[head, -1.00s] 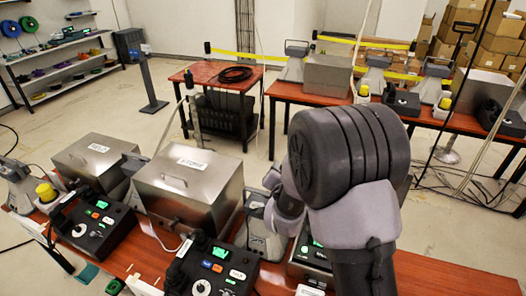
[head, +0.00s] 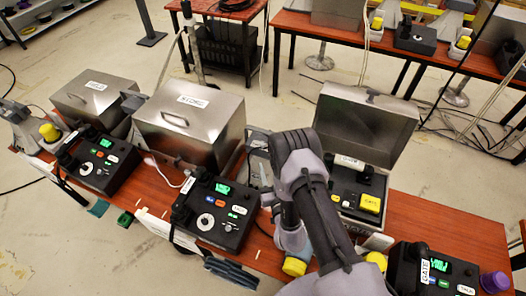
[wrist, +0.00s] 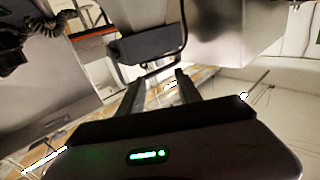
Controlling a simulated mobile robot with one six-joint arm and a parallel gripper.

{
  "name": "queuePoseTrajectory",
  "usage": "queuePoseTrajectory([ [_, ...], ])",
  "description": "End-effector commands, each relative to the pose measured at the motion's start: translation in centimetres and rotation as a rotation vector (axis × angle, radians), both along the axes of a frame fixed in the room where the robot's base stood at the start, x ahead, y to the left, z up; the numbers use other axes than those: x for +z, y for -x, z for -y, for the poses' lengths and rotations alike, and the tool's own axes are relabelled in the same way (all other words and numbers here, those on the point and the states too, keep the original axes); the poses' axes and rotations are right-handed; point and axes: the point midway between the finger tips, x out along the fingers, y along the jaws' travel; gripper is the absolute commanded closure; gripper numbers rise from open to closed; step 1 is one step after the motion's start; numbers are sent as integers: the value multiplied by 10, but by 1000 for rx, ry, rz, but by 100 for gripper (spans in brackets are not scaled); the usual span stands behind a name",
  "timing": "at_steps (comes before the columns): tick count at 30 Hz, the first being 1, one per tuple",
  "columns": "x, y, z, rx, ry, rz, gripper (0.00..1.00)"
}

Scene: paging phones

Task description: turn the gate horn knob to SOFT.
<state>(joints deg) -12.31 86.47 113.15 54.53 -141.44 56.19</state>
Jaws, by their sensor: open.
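A black console (head: 445,268) at the lower right has a white tag reading GATE and a green display. It is cut off by the frame edge, and no knob can be made out on it. A yellow block (head: 371,203) with small lettering, seemingly GATE, sits on another black unit (head: 347,190) under a raised metal lid (head: 366,122). No SOFT mark is readable. My gripper is at the end of my bent arm, left of that unit; its fingertips are hidden in the head view. In the wrist view, my gripper (wrist: 160,76) has its fingers apart with nothing between them.
Left on the red bench are a console with a white dial (head: 206,222), a closed steel box (head: 190,120), another console (head: 100,165) and another box (head: 92,97). A purple cylinder (head: 495,281) stands far right. The wrist view shows a dark bar-shaped part (wrist: 147,47) close ahead.

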Motion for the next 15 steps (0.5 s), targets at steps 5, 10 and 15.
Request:
queuePoseTrajectory([
  [5,3,-48,-11,0,-2,4,59],
  [10,4,-83,-19,0,-1,4,59],
  [15,3,-104,-23,-1,0,2,59],
])
